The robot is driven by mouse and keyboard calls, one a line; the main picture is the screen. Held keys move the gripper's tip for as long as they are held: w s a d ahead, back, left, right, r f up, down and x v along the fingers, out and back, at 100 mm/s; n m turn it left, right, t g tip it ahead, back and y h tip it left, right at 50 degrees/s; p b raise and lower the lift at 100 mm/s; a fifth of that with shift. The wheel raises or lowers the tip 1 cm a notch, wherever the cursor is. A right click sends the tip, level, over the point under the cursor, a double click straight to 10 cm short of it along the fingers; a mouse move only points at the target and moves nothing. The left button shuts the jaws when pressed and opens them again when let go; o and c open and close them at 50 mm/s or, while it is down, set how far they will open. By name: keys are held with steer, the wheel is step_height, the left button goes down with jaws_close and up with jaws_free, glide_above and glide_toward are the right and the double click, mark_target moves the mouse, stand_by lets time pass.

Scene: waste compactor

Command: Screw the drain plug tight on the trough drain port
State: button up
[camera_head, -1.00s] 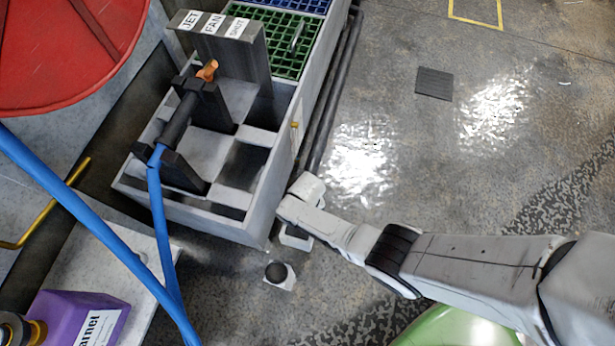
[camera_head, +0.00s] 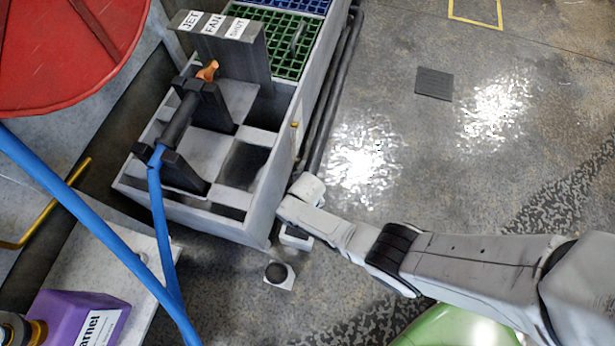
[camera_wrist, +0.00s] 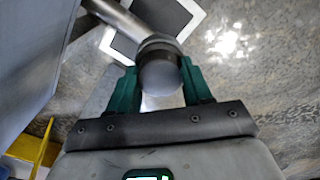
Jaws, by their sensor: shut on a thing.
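In the wrist view, my gripper (camera_wrist: 160,88) has its green fingers closed on both sides of a round grey drain plug (camera_wrist: 161,76). A grey pipe (camera_wrist: 118,18), seemingly the trough drain port, runs from the upper left to a collar just behind the plug. The plug appears lined up with the pipe end; I cannot tell how far it is screwed on. In the head view, my gripper (camera_head: 292,230) is low beside the near right corner of the grey trough (camera_head: 262,215). The plug and port are hidden there by my arm and the trough.
A nozzle with a blue hose (camera_head: 160,215) rests in the trough. A purple bottle (camera_head: 75,318) stands at lower left. The floor to the right is largely clear.

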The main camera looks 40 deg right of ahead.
steer(key=o, duration=0.5)
steer(key=shift+c, duration=0.2)
steer(key=c, duration=0.6)
steer(key=shift+o, duration=0.2)
steer(key=m, duration=0.5)
steer(key=shift+s, duration=0.1)
steer(key=m, duration=0.5)
steer(key=m, duration=0.5)
steer(key=shift+b, duration=0.35)
